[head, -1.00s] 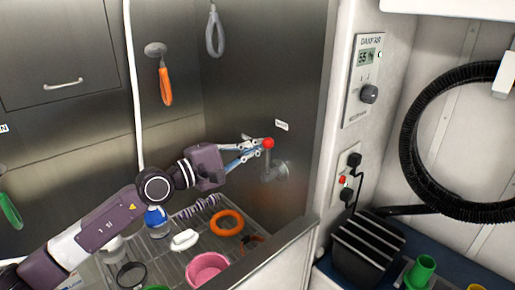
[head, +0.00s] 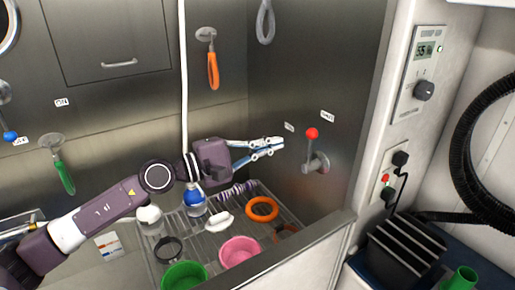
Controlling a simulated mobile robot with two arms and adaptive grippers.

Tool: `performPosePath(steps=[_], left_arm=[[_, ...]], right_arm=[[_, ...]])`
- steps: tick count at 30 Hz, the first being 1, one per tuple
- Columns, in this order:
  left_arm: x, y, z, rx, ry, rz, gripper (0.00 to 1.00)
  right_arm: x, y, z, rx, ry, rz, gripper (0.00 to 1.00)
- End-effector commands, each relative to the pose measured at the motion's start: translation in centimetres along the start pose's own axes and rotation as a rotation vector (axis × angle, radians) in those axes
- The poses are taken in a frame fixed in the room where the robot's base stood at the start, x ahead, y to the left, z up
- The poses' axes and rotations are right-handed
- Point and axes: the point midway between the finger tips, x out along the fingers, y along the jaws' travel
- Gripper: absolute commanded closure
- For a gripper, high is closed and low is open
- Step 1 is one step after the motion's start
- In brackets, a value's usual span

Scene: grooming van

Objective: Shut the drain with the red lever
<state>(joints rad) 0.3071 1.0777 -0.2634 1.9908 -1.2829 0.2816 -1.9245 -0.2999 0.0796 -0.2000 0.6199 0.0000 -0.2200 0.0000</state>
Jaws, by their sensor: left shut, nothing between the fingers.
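The red lever (head: 311,134) has a red ball knob on a grey stem. It stands nearly upright from a metal fitting (head: 317,163) on the steel side wall, right of centre. A small white label (head: 289,127) is at its upper left and another (head: 327,116) at its upper right; their print is too small to read. My left gripper (head: 281,145) is shut and empty. Its fingertips point right and appear a short gap left of the stem, slightly below the knob. The drain opening cannot be made out. My right gripper is not in view.
Below my gripper, a wire rack holds an orange ring (head: 262,208), a pink bowl (head: 239,251), a green bowl (head: 185,276) and a blue-topped bottle (head: 194,198). An orange-handled tool (head: 213,70) hangs on the back wall. The tub's front rim (head: 300,252) lies below the lever.

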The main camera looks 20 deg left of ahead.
Motion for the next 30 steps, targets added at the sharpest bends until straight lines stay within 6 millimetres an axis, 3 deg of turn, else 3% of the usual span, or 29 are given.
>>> performPosePath(steps=[12, 30], left_arm=[[-3.4, -0.1, 0.0, -0.001, 0.0, -0.002, 1.0], [-3.8, 0.0, 0.0, 0.001, 0.0, -0.001, 1.0]], right_arm=[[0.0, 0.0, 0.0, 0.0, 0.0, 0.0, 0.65], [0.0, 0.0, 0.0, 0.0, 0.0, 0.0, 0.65]])
